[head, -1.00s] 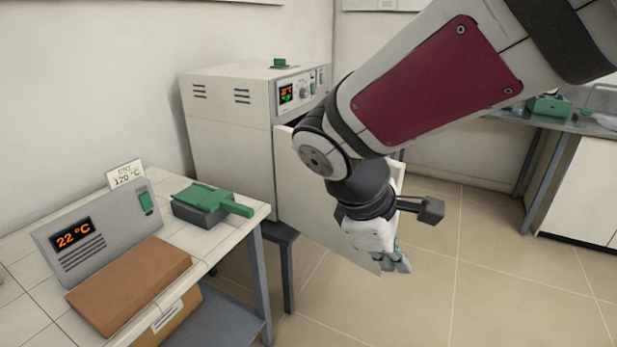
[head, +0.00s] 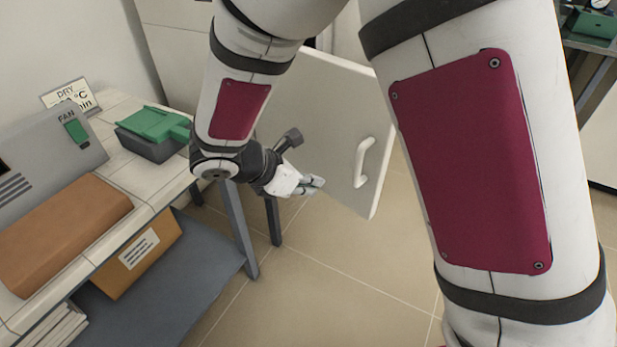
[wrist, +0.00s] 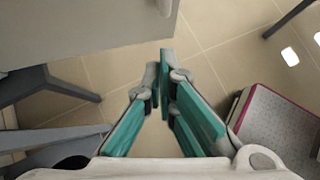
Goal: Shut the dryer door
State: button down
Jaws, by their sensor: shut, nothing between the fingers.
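The dryer door (head: 325,125) is a flat white panel standing open, swung out from the dryer. Its pale bar handle (head: 363,162) is near the free edge, on the face toward the head camera. The dryer body (head: 175,45) is mostly hidden behind my arm. My gripper (head: 318,183) is shut and empty, by the lower part of the door, left of the handle. In the wrist view the gripper (wrist: 162,75) has its teal fingers together, below the door (wrist: 85,25) in the picture. The handle (wrist: 165,6) shows at the top edge. I cannot tell whether the gripper touches the door.
A tiled bench (head: 120,175) at left holds a grey control box, a brown block (head: 60,230) and a green-topped device (head: 155,128). A cardboard box (head: 138,255) sits on its lower shelf. Tiled floor (head: 330,260) is clear below the door.

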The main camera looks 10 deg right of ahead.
jog(key=w+d+f+b, duration=0.1)
jog(key=w+d+f, duration=0.3)
jog(key=d, duration=0.3)
jog(key=shift+d+f+b, duration=0.3)
